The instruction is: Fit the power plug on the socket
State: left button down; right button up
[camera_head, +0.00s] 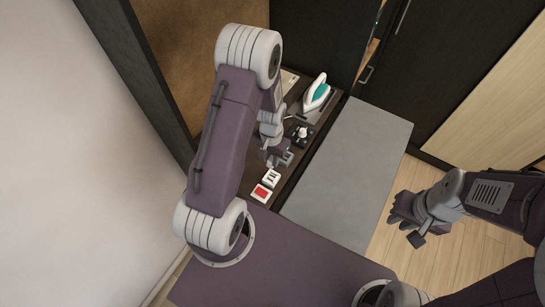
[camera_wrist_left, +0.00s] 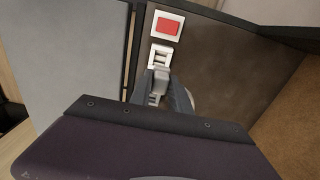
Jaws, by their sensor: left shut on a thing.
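The white socket (camera_head: 271,177) sits on the dark vanity top, beside a red switch in a white frame (camera_head: 262,192). In the left wrist view the socket (camera_wrist_left: 160,56) lies just beyond my left fingertips, with the red switch (camera_wrist_left: 167,27) above it. My left gripper (camera_head: 278,157) is shut on a small grey plug (camera_wrist_left: 158,78), held close to the socket's near edge. Whether plug and socket touch, I cannot tell; the fingers hide part of the plug. My right gripper (camera_head: 407,227) is empty and apart from the vanity, over the floor, its fingers spread.
A white and teal iron (camera_head: 316,94) stands at the back of the vanity. A small black item with a white top (camera_head: 300,134) stands between the iron and my left gripper. A grey board (camera_head: 350,165) lies clear to the right.

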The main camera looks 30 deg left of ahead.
pick_arm(q)
jog(key=shift+a+f+b, duration=0.1)
jog(key=shift+f+b, duration=0.4)
jog(key=shift+f, duration=0.15)
notch_tip(320, 180, down, 6)
jog(key=b, duration=0.4)
jog(key=shift+r+b, duration=0.25)
jog(key=shift+b, duration=0.15)
jog(key=shift+f, duration=0.1)
jog(key=shift+f, duration=0.15)
jog(key=shift+f+b, duration=0.6)
jog(key=shift+b, duration=0.05)
jog(key=shift+f+b, duration=1)
jog(key=shift+f, duration=0.3)
dwell(0.6)
jog(key=c, duration=1.1)
grip_release()
jog(key=shift+c, duration=0.2)
notch_tip(320, 180, up, 9)
jog(key=shift+r+b, duration=0.1)
jog(key=shift+b, duration=0.2)
